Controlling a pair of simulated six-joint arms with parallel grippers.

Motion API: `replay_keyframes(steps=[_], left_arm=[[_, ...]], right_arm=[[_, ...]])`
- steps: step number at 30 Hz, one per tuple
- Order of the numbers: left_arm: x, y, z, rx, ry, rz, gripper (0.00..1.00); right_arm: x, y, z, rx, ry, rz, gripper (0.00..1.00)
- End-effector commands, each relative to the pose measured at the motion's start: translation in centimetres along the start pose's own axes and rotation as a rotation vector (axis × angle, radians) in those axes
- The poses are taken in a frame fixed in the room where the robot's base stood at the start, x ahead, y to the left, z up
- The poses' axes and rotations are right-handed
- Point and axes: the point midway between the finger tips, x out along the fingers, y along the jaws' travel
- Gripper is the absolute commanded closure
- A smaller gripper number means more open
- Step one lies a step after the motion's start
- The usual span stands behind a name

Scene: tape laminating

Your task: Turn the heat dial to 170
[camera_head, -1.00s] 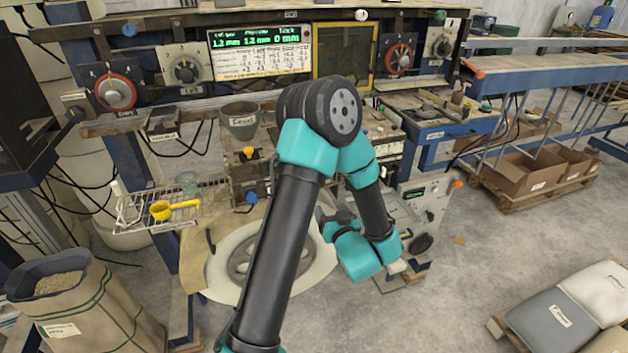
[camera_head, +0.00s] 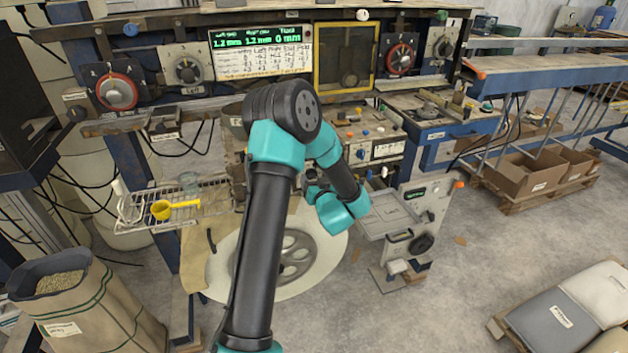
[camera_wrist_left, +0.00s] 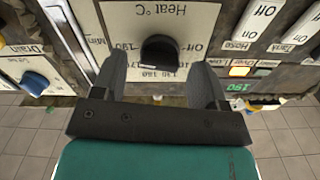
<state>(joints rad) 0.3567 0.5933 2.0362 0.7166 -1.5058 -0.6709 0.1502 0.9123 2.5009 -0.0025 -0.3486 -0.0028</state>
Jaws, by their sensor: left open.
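The heat dial (camera_wrist_left: 160,50) is a round black knob on a white plate marked "Heat °C", in the left wrist view. A small white mark shows at its lower edge, near small numbers; I cannot tell the exact setting. My left gripper (camera_wrist_left: 158,65) is open, with one finger on each side of the knob in that view. The fingers appear apart from the knob, and nothing is held. In the head view, the left gripper (camera_head: 312,181) is in front of the low control panel, partly hidden by its own wrist. The heat dial cannot be made out there. My right gripper is not in view.
A blue drain knob (camera_wrist_left: 35,83) is to the left of the heat plate in the wrist view. Hose and tank switches (camera_wrist_left: 257,18) are to the right. A large pale disc (camera_head: 325,252) lies below the arm in the head view.

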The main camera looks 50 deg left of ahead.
Motion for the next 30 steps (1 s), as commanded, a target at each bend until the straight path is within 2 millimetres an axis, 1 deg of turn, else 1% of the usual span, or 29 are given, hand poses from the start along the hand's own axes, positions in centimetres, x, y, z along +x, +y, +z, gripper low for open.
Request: replay_keyframes(steps=[4,12,27,30], left_arm=[[0.74,0.01,0.00,-0.001,0.000,0.000,0.33],[0.79,0.02,-0.01,0.000,0.000,0.001,0.34],[0.77,0.01,-0.01,0.000,0.000,0.001,0.82],[0.76,0.01,-0.01,-0.001,0.000,0.001,0.83]], right_arm=[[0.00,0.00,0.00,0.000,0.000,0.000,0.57],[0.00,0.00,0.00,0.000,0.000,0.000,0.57],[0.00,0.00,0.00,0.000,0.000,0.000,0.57],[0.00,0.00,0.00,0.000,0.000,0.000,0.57]])
